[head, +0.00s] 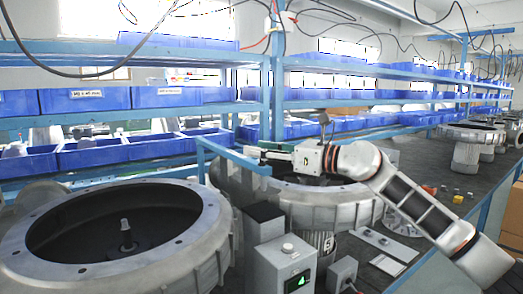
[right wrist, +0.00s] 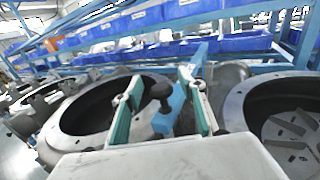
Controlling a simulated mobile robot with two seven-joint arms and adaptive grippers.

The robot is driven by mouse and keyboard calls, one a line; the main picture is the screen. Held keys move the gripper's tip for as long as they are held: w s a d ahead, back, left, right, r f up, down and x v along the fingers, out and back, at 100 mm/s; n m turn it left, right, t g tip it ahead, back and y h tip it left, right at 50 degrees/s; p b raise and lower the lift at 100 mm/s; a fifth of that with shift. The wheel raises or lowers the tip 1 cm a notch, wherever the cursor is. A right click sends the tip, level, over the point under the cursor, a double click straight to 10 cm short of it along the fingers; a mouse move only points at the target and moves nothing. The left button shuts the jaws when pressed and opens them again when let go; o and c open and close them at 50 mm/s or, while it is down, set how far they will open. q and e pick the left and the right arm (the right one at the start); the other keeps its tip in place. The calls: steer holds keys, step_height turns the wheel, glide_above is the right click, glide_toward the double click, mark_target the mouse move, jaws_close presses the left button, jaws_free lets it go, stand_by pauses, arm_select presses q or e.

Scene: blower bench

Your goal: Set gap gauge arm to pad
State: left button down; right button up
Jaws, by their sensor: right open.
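The gap gauge arm appears to be the blue bar (head: 232,155) that reaches over the middle blower housing. My right gripper (head: 264,151) is at the bar's right end, over the housing. I cannot identify the pad for certain. My left gripper is out of view.
A large round housing (head: 40,262) stands at left; the middle housing (head: 330,200) is below my right arm. A grey box with a green display (head: 280,268) and a black-topped block (head: 264,222) stand in front. Blue bins (head: 85,100) fill the shelves behind.

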steer(key=v, duration=1.2)
